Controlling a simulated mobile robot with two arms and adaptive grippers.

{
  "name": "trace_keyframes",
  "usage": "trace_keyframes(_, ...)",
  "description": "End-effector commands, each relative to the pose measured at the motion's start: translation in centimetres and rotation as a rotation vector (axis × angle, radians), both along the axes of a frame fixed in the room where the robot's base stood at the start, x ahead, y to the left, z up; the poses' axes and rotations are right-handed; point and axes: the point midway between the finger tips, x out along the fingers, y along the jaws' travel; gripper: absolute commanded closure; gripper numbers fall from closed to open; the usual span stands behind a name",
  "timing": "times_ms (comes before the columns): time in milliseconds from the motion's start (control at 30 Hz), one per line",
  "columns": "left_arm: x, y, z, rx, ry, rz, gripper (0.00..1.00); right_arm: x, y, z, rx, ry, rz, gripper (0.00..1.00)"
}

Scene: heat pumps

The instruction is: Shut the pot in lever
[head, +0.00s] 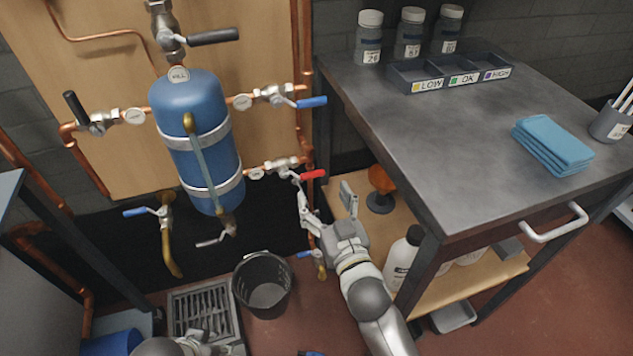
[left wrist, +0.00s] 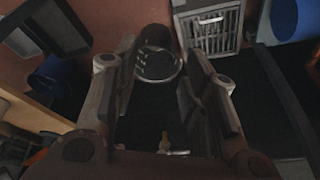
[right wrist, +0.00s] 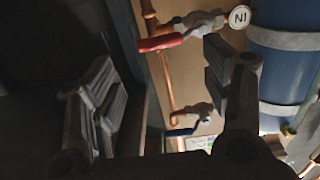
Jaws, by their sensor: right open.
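The blue pot (head: 196,135) is mounted upright on the wooden panel. Its lower right pipe carries a valve with a red lever (head: 313,174), which points right, roughly along the pipe. In the right wrist view the red lever (right wrist: 160,43) is at upper centre, near a round tag (right wrist: 240,14) that appears to read IN upside down. My right gripper (head: 326,203) is open and empty, just below and right of the red lever, apart from it as far as I can see.
A blue lever (head: 311,102) is above the red one, another (head: 304,254) below. A black bucket (head: 262,284) and floor grate (head: 200,308) are beneath the pot. The metal workbench (head: 450,130) stands close right, with an orange object (head: 381,178) on its shelf.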

Motion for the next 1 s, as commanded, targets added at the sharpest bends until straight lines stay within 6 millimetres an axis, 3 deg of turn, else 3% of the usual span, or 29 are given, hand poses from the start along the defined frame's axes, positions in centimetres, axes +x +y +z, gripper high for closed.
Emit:
trace_keyframes(100,-0.4,0.1,1.0,-0.001,-0.007,0.001,0.60,2.2,0.7,-0.1,-0.001,-0.003,0.001,0.29)
trace_keyframes(300,-0.6,0.1,1.6,0.000,-0.010,0.001,0.60,4.6,1.5,-0.1,-0.001,0.000,0.001,0.29)
trace_keyframes(767,-0.7,0.1,1.7,0.000,-0.012,0.001,0.60,5.7,1.9,-0.1,-0.001,0.002,0.000,0.29)
trace_keyframes(1000,-0.7,0.1,1.7,0.000,-0.012,0.001,0.60,5.7,1.8,0.0,0.000,0.001,-0.001,0.59)
